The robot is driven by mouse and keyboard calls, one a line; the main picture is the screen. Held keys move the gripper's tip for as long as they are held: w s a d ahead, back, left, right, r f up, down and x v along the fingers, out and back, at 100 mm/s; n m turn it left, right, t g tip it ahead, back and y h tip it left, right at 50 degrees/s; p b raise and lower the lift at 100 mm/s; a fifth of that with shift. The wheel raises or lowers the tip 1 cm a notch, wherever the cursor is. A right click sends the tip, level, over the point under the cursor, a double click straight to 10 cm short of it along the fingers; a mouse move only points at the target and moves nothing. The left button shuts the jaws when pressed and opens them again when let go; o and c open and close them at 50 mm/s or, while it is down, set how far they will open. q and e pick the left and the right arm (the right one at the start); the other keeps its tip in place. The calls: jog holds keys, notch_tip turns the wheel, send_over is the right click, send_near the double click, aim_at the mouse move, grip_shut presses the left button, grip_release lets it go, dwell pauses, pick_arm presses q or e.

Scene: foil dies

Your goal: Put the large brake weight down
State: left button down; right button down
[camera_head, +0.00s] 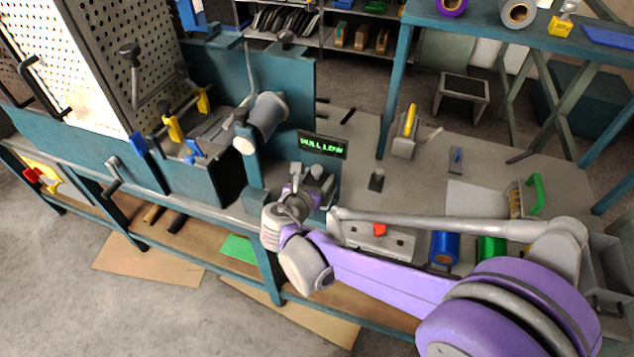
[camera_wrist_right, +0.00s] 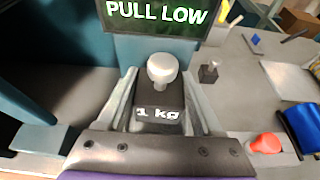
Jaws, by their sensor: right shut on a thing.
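The large brake weight (camera_wrist_right: 158,98) is a dark block marked "1 kg" with a silver knob on top. It stands upright between the two fingers of my right gripper (camera_wrist_right: 160,88), which is shut on it. In the head view my right gripper (camera_head: 313,186) is just below the display, and the weight is partly hidden by it. Whether the weight's underside touches anything is hidden. A smaller dark weight (camera_head: 376,180) with a knob stands apart on the grey bench, and it also shows in the wrist view (camera_wrist_right: 208,72). My left gripper is not in view.
The display (camera_head: 322,145) reads "PULL LOW" right behind the gripper. A grey box with a red button (camera_head: 379,230) sits near the bench's front edge. Blue (camera_head: 445,248) and green (camera_head: 491,249) rolls lie right of it. Bare bench (camera_head: 350,125) shows behind the small weight.

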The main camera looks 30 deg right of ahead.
jog(key=shift+f, duration=0.7)
